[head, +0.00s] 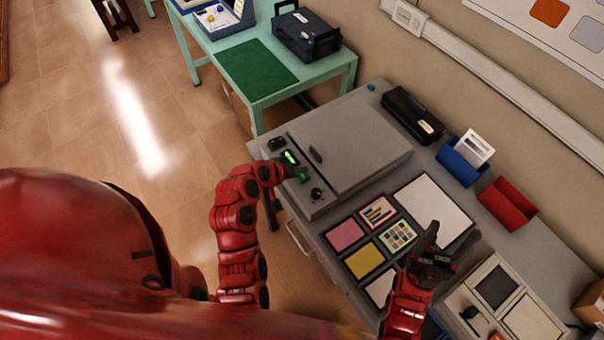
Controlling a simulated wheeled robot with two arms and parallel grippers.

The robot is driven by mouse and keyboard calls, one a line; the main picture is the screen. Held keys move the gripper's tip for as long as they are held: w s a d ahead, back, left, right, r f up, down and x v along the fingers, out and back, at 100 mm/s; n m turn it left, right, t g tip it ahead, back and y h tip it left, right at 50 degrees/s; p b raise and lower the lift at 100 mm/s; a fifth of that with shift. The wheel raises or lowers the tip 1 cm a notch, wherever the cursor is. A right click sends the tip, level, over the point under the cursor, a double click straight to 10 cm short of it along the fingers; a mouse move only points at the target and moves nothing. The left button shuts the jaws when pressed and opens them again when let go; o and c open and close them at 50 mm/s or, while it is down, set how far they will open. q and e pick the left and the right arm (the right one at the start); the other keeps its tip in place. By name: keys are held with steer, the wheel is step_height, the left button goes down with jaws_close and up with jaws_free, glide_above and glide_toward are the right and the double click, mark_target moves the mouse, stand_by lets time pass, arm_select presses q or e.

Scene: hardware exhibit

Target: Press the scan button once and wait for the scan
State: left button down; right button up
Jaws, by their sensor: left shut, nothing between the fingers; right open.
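A grey scanner with a closed flat lid (360,140) sits on the grey table. Its control strip along the left side carries a small lit green display (290,157), a green button (304,175) and a black knob (317,194). My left gripper (291,172) is shut and empty, with its tip at or right beside the green button. I cannot tell whether it touches or presses the button. My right gripper (445,247) is open and empty above the table, at the right of the colored cards.
Several colored cards (364,261) and a white sheet (433,210) lie in front of the scanner. A black case (412,115), a blue holder (461,161) and a red tray (508,204) line the wall side. A grey device (505,300) stands at lower right.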

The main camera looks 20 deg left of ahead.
mark_target(300, 178)
stand_by(0.8)
arm_select(q)
steer(key=shift+f+b, duration=0.45)
steer(key=shift+b, duration=0.1)
steer(key=shift+f+b, duration=0.45)
steer(key=shift+f, duration=0.05)
stand_by(0.4)
steer(key=shift+r, duration=0.15)
steer(key=shift+r+p, duration=0.35)
steer(key=shift+r, duration=0.45)
steer(key=shift+r+p, duration=1)
steer(key=shift+r, duration=1.55)
